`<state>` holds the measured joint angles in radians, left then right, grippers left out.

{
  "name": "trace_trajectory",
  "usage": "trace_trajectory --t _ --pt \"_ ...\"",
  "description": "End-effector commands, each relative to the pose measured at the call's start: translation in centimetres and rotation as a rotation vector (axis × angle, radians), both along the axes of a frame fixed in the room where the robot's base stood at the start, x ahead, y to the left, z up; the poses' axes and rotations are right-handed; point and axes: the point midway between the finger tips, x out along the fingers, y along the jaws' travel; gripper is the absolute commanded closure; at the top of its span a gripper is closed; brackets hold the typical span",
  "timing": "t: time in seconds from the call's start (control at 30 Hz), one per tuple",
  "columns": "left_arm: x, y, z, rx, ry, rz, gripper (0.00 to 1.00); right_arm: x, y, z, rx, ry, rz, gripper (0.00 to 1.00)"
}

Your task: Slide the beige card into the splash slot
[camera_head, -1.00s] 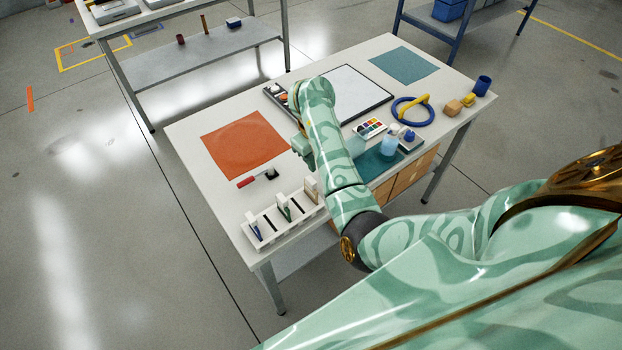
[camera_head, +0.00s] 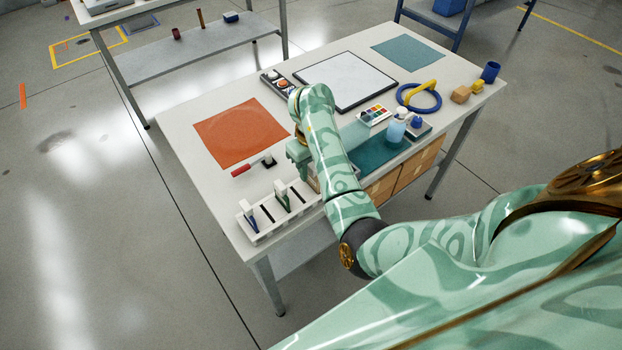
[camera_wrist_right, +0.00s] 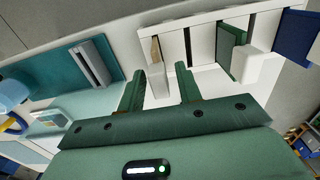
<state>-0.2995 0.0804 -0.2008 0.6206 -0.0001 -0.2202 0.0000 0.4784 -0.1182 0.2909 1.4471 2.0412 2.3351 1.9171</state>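The beige card (camera_wrist_right: 155,50) stands in an end slot of the white rack (camera_wrist_right: 205,42) in the right wrist view, with a pale block-like grip on its near side. My right gripper (camera_wrist_right: 160,76) is open, its two green fingers on either side of that grip; the gap is wider on the right finger's side. In the head view my right gripper (camera_head: 303,160) is over the rack's right end and hides the beige card. A grey block with a dark slot (camera_wrist_right: 93,62) on the teal mat may be the splash slot; I cannot read a label. My left gripper is out of view.
A green card (camera_head: 281,194) and a blue card (camera_head: 247,212) stand in the rack. A red-handled tool (camera_head: 252,165) lies behind it. A bottle (camera_head: 396,127), a paint palette (camera_head: 374,115) and a blue ring (camera_head: 420,97) are to the right. The orange mat (camera_head: 240,132) is bare.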

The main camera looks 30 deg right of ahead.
Motion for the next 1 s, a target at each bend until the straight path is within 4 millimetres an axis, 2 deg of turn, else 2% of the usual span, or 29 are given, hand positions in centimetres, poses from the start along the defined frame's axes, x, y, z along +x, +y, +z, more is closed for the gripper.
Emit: trace_trajectory --t 0.17,0.3,0.57,1.0 --pt "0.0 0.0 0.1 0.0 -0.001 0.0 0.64 0.0 0.0 0.2 -0.001 -0.001 0.0 0.65" --pt "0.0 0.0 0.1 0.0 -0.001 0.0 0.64 0.0 0.0 0.2 -0.001 -0.001 0.0 1.0" --pt "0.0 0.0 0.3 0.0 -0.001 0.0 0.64 0.0 0.0 0.3 0.0 -0.001 0.0 1.0" --pt "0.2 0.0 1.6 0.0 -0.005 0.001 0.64 0.0 0.0 2.2 0.0 -0.002 0.0 1.0"
